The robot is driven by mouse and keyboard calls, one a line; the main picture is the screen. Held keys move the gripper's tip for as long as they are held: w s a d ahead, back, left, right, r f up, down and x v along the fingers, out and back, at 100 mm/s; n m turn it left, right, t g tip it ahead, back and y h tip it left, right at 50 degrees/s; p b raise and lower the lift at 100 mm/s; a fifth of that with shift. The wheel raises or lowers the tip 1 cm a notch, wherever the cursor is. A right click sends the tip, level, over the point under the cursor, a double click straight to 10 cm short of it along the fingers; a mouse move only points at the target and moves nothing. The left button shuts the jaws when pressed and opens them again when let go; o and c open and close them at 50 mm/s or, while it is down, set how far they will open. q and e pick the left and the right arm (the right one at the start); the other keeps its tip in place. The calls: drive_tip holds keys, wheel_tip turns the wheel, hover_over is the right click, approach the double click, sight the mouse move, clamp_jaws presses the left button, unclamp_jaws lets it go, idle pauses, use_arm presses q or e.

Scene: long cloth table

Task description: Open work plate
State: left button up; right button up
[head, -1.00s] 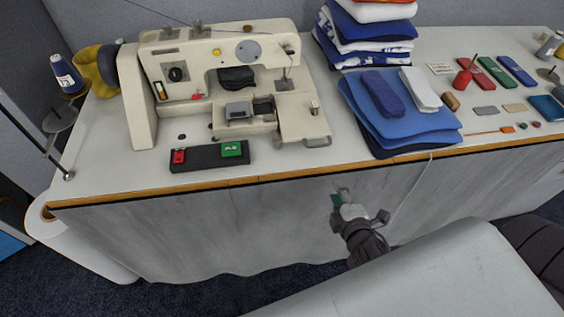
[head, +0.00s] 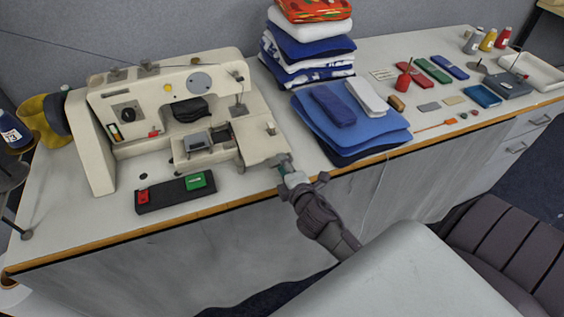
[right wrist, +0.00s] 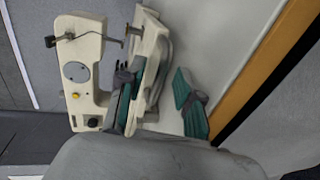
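The cream sewing machine (head: 150,110) stands on the left part of the table. Its work plate (head: 258,138) is the flat cream piece at its lower right. It also shows in the right wrist view (right wrist: 147,42), with a curved grey handle (right wrist: 164,75) along its edge. My right gripper (head: 284,166) is at the table's front edge, close to that plate. In the right wrist view my right gripper (right wrist: 160,98) has its green-padded fingers apart, with the handle appearing between or just beyond them. I cannot tell whether they touch. My left gripper is out of view.
A black switch box (head: 175,193) with red and green buttons lies in front of the machine. Folded blue cloths (head: 355,135) lie right of my gripper, with a cloth stack (head: 308,50) behind. The table's wooden front edge (head: 110,240) runs below my gripper.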

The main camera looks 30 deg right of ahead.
drive_tip(key=shift+w+d+f, duration=0.1)
drive_tip(key=shift+w+f, duration=0.05)
drive_tip(key=shift+w, duration=0.4)
clamp_jaws()
